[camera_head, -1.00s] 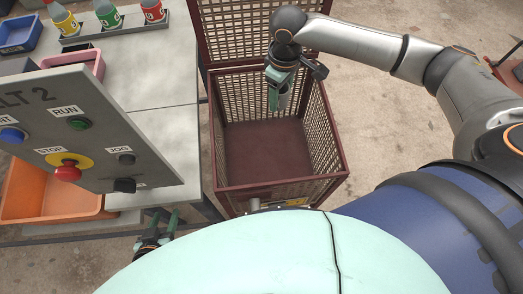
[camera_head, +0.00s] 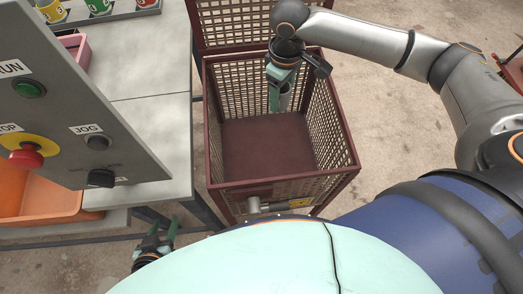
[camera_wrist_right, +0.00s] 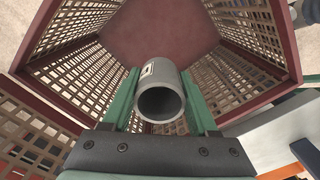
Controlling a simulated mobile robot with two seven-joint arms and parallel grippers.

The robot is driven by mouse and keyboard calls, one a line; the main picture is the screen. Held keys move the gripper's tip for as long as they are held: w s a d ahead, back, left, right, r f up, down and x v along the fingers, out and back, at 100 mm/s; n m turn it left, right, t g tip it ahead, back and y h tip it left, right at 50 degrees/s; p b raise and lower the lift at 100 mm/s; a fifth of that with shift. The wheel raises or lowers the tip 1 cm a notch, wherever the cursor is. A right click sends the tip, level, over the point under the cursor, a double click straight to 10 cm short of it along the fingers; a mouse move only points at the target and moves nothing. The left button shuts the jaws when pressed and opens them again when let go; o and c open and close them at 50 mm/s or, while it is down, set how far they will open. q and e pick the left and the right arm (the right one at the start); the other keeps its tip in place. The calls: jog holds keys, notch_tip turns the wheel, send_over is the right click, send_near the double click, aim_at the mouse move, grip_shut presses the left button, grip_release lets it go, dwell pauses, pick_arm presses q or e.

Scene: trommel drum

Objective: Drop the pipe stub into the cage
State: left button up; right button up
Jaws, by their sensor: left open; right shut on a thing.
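The cage (camera_head: 211,120) is a dark red frame with tan lattice walls and a bare brown floor, standing in the middle of the head view. My right gripper (camera_head: 279,98) is over the back part of the cage, pointing down into it. It is shut on the pipe stub (camera_head: 285,101), a short grey tube. In the right wrist view the pipe stub (camera_wrist_right: 160,100) sits between the green fingers, its round open end facing the camera, with the cage floor (camera_wrist_right: 160,35) beyond. My left gripper (camera_head: 163,232) is open and empty, low beside the table, partly hidden by my body.
A grey control panel (camera_head: 75,115) with buttons stands over the table (camera_head: 150,90) at left. The cage's raised back panel (camera_head: 235,25) stands behind the right gripper.

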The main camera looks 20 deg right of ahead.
jog(key=o, duration=1.4)
jog(key=shift+r, duration=0.1)
notch_tip(320, 180, up, 12)
jog(key=shift+r+p, duration=0.25)
jog(key=shift+p, duration=0.55)
